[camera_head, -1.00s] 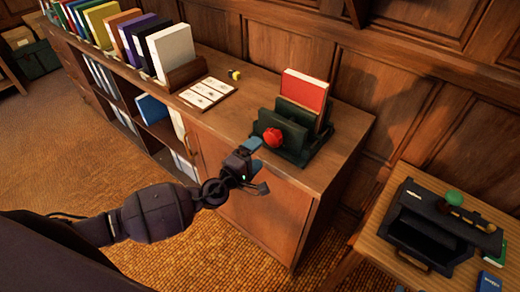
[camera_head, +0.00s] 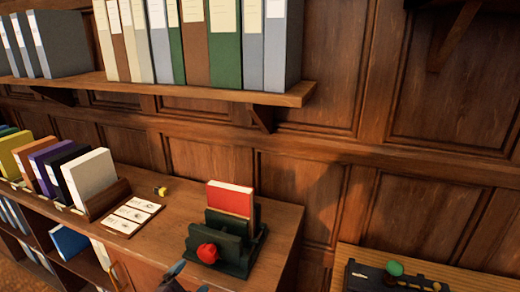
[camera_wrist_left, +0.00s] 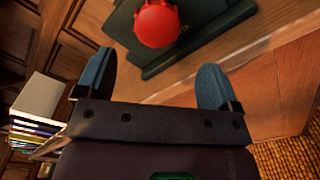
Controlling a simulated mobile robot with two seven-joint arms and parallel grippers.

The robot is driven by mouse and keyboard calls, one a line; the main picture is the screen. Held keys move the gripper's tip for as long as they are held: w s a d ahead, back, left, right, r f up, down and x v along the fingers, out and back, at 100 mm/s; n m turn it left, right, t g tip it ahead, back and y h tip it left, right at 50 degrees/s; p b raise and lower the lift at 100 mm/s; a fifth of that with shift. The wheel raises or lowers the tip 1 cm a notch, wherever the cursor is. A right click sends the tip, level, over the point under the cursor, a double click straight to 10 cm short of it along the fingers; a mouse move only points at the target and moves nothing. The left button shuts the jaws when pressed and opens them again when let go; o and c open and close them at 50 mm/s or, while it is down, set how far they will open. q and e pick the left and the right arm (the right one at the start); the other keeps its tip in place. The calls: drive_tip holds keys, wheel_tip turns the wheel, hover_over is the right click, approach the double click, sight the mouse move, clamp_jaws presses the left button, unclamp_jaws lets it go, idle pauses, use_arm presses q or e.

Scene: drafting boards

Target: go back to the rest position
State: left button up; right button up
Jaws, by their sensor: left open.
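My left gripper (camera_wrist_left: 152,85) is open in the left wrist view, with its two blue-padded fingers apart and nothing between them. In the head view only a small part of it (camera_head: 182,272) shows at the bottom edge, in front of the cabinet. A dark green holder (camera_head: 232,250) with a round red knob (camera_head: 207,253) stands on the cabinet top, and a red book (camera_head: 231,198) stands upright in it. The red knob also shows beyond the fingertips in the left wrist view (camera_wrist_left: 156,24), apart from them. My right gripper is not in view.
The wooden cabinet top (camera_head: 180,208) carries a row of coloured books (camera_head: 45,165), a white card sheet (camera_head: 133,214) and a small yellow-black object (camera_head: 160,190). Above is a wall shelf (camera_head: 150,90) with several binders. A side table (camera_head: 450,275) with a dark device is at lower right.

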use_arm(q)
drive_tip(key=s+a+f+m+g+y+b, duration=0.1)
drive_tip(key=s+a+f+m+y, duration=0.1)
drive_tip(key=s+m, duration=0.5)
drive_tip(key=s+a+f+m+g+y+b, duration=0.1)
drive_tip(key=s+a+f+m+g+y, duration=0.1)
drive_tip(key=s+a+f+m, duration=0.2)
drive_tip(key=s+a+f+m+g+y+b, duration=0.1)
drive_tip(key=s+a+f+m+g+y, duration=0.1)
drive_tip(key=s+f+m, duration=0.5)
drive_tip(key=s+a+m, duration=0.1)
drive_tip(key=s+m, duration=0.3)
drive_tip(key=shift+s+a+m, duration=0.15)
drive_tip(key=shift+s+m, duration=0.15)
drive_tip(key=shift+s, duration=0.1)
idle(5.4)
